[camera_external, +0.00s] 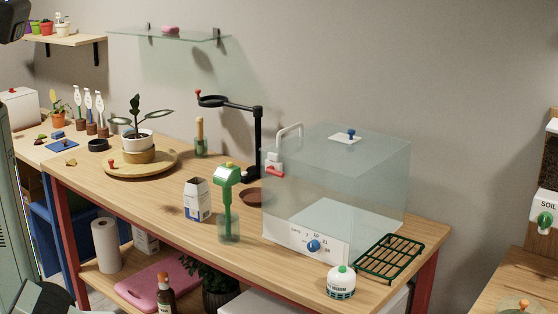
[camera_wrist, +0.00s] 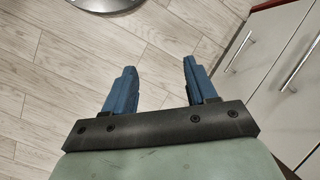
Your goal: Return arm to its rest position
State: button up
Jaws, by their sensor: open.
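My gripper (camera_wrist: 162,82) shows in the wrist view with its two blue fingers apart and nothing between them. It points down over a pale wood-plank floor, clear of any object. In the external view, parts of my arm show at the left edge and the lower left corner. A dark piece at the top left corner is cut off, and I cannot make out the fingers there.
In the wrist view, a red-topped cabinet (camera_wrist: 283,62) stands right and a round metal base (camera_wrist: 104,4) lies at the top.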

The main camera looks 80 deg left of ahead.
jog(key=s+d+f+g+h, duration=0.1)
jog(key=s+d+f, duration=0.1)
jog(key=s, duration=0.7)
jog(key=s+d+f+g+h, duration=0.1)
jog(key=s+d+f+g, duration=0.1)
jog(key=s, duration=0.6)
jog(key=shift+s+n, duration=0.4)
jog(key=shift+d, duration=0.1)
jog(key=shift+c, duration=0.2)
dwell(0.8)
